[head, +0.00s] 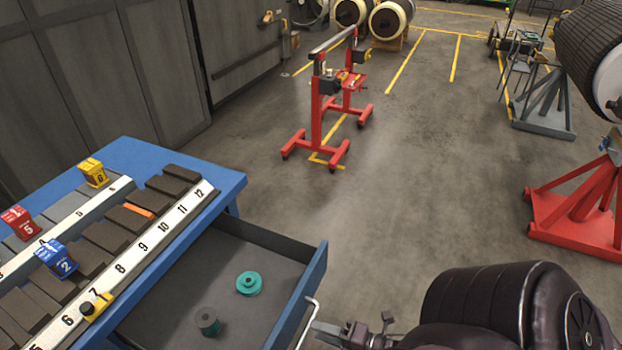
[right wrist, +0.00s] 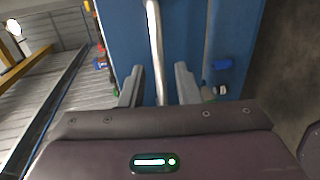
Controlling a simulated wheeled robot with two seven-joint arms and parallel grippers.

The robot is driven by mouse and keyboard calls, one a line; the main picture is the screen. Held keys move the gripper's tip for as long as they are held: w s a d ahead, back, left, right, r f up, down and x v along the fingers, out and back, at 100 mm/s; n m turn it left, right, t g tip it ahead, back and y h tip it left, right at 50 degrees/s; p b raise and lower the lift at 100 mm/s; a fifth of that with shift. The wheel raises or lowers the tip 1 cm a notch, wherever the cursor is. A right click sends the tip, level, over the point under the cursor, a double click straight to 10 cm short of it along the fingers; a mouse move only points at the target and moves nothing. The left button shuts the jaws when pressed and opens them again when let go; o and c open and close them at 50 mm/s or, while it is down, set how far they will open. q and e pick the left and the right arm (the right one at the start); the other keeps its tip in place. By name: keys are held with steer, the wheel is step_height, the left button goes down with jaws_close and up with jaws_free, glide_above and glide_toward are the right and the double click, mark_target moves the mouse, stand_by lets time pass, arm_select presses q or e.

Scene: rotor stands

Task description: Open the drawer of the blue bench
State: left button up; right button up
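The blue bench (head: 225,180) stands at the left in the head view. Its drawer (head: 317,268) is pulled out to the right, showing a grey inside with a teal flanged part (head: 249,283) and a dark teal-topped cylinder (head: 208,321). A pale bar handle (head: 308,322) is on the drawer's front. My right gripper (head: 328,328) is at the handle. In the right wrist view my right gripper (right wrist: 159,84) has its fingers apart, one on each side of the handle (right wrist: 154,40), with gaps visible. My left gripper is not in view.
Numbered strips, dark blocks and red (head: 20,222), blue (head: 56,258) and yellow (head: 93,172) numbered pieces lie on the bench top. A red stand (head: 318,118) is beyond. Another red stand (head: 585,205) is at the right. Floor between is clear.

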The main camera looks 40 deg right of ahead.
steer(key=shift+v, duration=1.85)
